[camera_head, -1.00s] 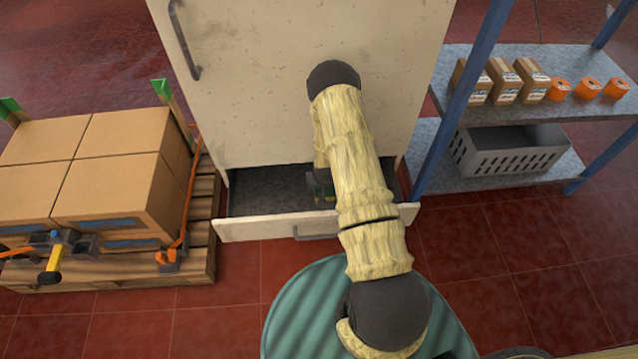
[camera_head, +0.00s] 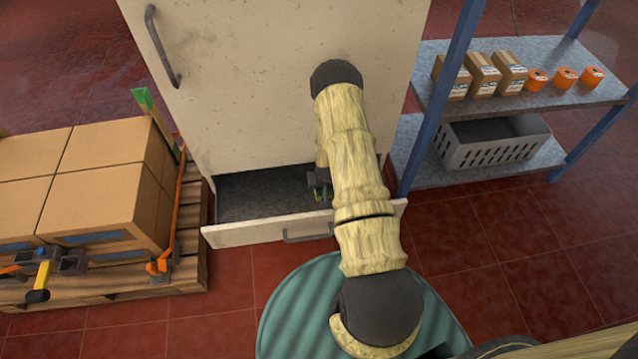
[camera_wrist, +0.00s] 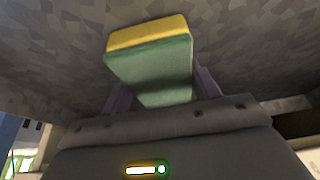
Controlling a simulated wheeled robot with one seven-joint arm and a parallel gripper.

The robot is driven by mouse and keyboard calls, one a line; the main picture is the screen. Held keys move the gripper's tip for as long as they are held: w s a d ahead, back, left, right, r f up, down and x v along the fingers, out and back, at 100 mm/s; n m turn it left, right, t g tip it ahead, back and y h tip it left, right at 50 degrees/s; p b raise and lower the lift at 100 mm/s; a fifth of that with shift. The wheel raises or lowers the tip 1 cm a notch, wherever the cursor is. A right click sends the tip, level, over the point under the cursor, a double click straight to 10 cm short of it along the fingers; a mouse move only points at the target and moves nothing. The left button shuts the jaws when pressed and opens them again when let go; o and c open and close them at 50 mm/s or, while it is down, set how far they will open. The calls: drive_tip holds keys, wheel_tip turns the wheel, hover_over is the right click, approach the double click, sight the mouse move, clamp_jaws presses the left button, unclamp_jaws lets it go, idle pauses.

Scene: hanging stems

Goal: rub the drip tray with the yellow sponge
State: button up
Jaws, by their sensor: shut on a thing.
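The yellow sponge (camera_wrist: 150,40) shows in the wrist view as a block with a yellow layer and a green layer. My gripper (camera_wrist: 158,92) is shut on it, with a finger at each side of the green part. A dark grey speckled surface, which looks like the inside of the drawer-like drip tray, fills the wrist view behind the sponge. In the head view the drip tray (camera_head: 255,197) is pulled out at the foot of the cream cabinet. My gripper is mostly hidden by my arm there, inside the tray's right part. I cannot tell whether the sponge touches the tray.
The cream cabinet (camera_head: 270,80) rises behind the tray. A pallet of cardboard boxes (camera_head: 100,190) stands at left. A blue-post shelf (camera_head: 420,160) with small boxes, orange rolls and a grey crate (camera_head: 490,145) stands close at right. The tray's left part is clear.

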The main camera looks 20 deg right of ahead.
sight(316, 190)
drive_tip(key=shift+d, duration=0.35)
drive_tip(key=shift+s, duration=0.1)
drive_tip(key=shift+a, duration=0.1)
drive_tip(key=shift+s+a+p, duration=0.15)
drive_tip(key=shift+s+p, duration=0.15)
drive_tip(key=shift+s, duration=0.5)
drive_tip(key=shift+s+f, duration=0.15)
drive_tip(key=shift+s, duration=0.1)
drive_tip(key=shift+w+a, duration=0.25)
drive_tip(key=shift+a, duration=0.65)
drive_tip(key=shift+w+a, duration=0.25)
drive_tip(key=shift+a, duration=0.65)
